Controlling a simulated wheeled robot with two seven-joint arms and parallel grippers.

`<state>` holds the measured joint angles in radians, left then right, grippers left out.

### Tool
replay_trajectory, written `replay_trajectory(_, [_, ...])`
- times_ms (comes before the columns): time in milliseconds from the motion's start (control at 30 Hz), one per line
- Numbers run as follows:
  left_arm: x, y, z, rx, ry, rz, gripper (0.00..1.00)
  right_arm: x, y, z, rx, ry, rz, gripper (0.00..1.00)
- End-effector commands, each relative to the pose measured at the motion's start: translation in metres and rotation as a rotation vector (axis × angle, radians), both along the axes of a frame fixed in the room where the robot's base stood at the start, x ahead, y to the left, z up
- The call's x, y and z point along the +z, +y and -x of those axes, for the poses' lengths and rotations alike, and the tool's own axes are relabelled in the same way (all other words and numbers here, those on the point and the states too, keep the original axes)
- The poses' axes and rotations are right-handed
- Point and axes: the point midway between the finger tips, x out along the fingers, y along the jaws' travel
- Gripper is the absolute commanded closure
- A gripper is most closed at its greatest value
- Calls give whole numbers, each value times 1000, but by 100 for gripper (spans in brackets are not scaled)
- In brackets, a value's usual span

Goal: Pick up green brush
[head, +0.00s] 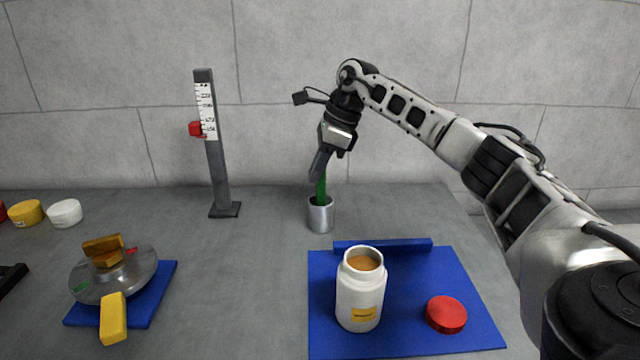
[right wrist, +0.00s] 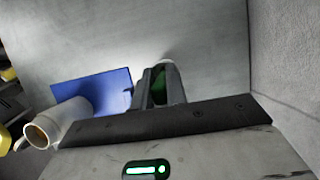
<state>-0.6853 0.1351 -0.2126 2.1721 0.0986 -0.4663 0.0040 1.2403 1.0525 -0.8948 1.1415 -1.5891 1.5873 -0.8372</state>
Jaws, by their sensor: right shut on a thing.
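The green brush (head: 321,189) stands upright in a small grey metal cup (head: 320,215), its lower end hidden inside the cup. My right gripper (head: 319,168) is above the cup, pointing down, and is shut on the upper part of the brush. In the right wrist view the green of the brush (right wrist: 158,95) shows between the fingers. My left gripper is in neither view.
A blue mat (head: 465,290) at the front right bears an open white jar (head: 359,300) and a red lid (head: 446,314). A post with a scale (head: 217,160) stands left of the cup. A silver hub (head: 115,280) sits on a blue pad. Table between them is clear.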

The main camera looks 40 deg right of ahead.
Motion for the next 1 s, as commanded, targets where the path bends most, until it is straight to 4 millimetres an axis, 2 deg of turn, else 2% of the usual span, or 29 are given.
replay_trajectory(167, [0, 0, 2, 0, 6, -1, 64, 13, 0, -1, 0, -4, 0, 100])
replay_trajectory(400, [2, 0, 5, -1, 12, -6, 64, 61, 0, -1, 1, -6, -2, 100])
replay_trajectory(600, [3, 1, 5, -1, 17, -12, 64, 92, 0, -1, 0, -3, 0, 100])
replay_trajectory(733, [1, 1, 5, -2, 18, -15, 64, 100, 0, -1, 0, -1, 0, 100])
replay_trajectory(1000, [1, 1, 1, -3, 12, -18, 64, 100, 0, 0, 0, 0, 0, 100])
